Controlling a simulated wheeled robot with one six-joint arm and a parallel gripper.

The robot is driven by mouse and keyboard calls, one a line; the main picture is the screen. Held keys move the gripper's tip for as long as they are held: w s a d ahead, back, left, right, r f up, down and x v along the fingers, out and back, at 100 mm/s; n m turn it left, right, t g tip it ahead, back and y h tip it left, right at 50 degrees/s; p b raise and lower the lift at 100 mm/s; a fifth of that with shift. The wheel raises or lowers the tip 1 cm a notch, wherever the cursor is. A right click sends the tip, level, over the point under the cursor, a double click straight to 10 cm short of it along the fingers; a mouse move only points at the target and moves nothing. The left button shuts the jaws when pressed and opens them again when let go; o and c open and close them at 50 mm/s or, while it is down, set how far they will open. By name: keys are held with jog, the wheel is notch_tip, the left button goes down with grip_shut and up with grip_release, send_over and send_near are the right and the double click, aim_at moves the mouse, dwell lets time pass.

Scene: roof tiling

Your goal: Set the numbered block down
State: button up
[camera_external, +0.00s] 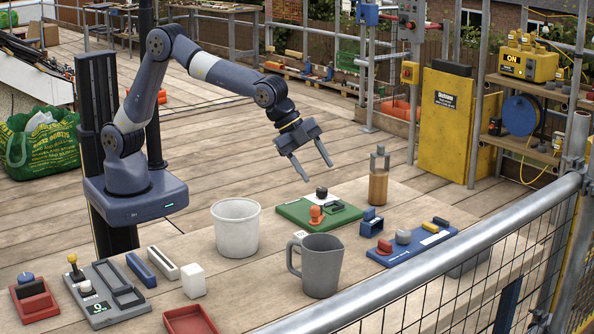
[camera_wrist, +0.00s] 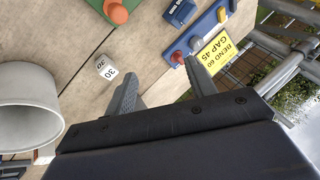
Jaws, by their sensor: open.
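The numbered block is a small white cube with "30" on its faces. In the wrist view the block (camera_wrist: 106,67) rests on the bare wooden bench, left of my fingers and apart from them. In the external view the block (camera_external: 300,234) is small, between the green board and the grey jug. My gripper (camera_external: 319,172) hangs above the far part of the bench with its two fingers spread and nothing between them. In the wrist view my gripper (camera_wrist: 162,72) also shows open and empty over wood.
A white bucket (camera_external: 236,228) and a grey jug (camera_external: 321,267) stand near the block. Behind it is the green board (camera_external: 344,218) with an orange knob. A blue board (camera_external: 410,251) and an amber bottle (camera_external: 378,188) are to the right. A metal railing (camera_external: 480,240) crosses the front right.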

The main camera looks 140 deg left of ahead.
jog(key=d+n+g+h+p, duration=0.1)
jog(key=d+n+h, duration=0.25)
jog(key=d, duration=0.35)
send_over(301, 234)
jog(key=s, duration=0.3)
jog(key=f, duration=0.9)
jog(key=shift+w+a+f+p, duration=0.2)
jog(key=shift+w+a+p, duration=0.05)
jog(key=shift+p, duration=0.05)
jog(key=shift+d+p+x, duration=0.2)
jog(key=shift+p+x, duration=0.65)
jog(key=shift+x, duration=2.35)
jog(key=shift+w, duration=0.1)
jog(key=shift+r, duration=0.1)
jog(key=c, duration=1.1)
jog(key=shift+c, duration=0.2)
